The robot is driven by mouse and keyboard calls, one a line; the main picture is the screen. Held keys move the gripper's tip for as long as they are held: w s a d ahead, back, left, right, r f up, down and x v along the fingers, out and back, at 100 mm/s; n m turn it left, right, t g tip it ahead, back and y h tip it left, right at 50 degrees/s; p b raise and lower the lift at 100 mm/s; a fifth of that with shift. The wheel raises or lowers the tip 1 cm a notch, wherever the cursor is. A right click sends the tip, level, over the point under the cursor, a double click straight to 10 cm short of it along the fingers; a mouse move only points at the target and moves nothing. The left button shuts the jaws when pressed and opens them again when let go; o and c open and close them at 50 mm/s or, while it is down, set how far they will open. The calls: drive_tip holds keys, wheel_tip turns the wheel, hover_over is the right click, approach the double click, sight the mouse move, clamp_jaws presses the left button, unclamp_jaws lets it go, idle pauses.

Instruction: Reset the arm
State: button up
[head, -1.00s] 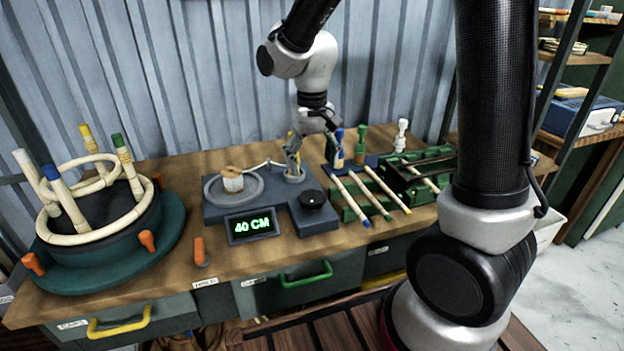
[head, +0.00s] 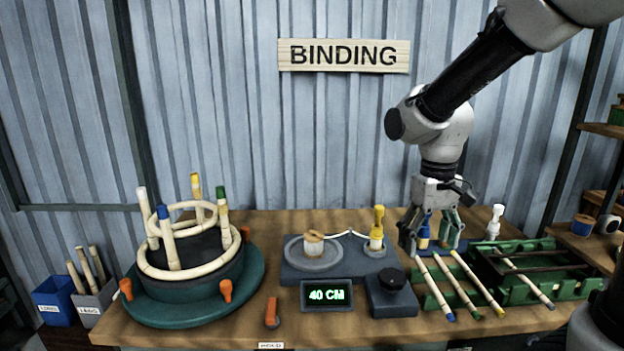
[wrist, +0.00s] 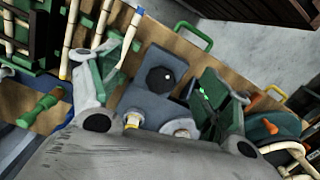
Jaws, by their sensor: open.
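My gripper (head: 428,246) is open and empty in the head view. It hangs pointing down over the back right of the bench, in front of or close to the blue and green tools in the holder row. The arm reaches it from the upper right. In the wrist view the open fingers (wrist: 165,105) frame the grey measuring device (wrist: 155,75) with its black knob. No object shows between the fingers. The yellow-topped tool (head: 377,228) stands upright on the device, left of my gripper.
A round teal jig (head: 195,310) with a rattan ring frame stands at the left. The display (head: 326,295) reads 40 CM. Several rattan poles lie on the green rack (head: 510,293) at right. A white-topped tool (head: 494,222) stands behind it. Free air lies above the bench.

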drive_tip(key=s+d+r+m+t, duration=0.2)
drive_tip(key=s+d+r+t, duration=0.3)
drive_tip(key=s+d+r, duration=0.4)
drive_tip(key=s+d, duration=0.2)
drive_tip(key=s, duration=0.2)
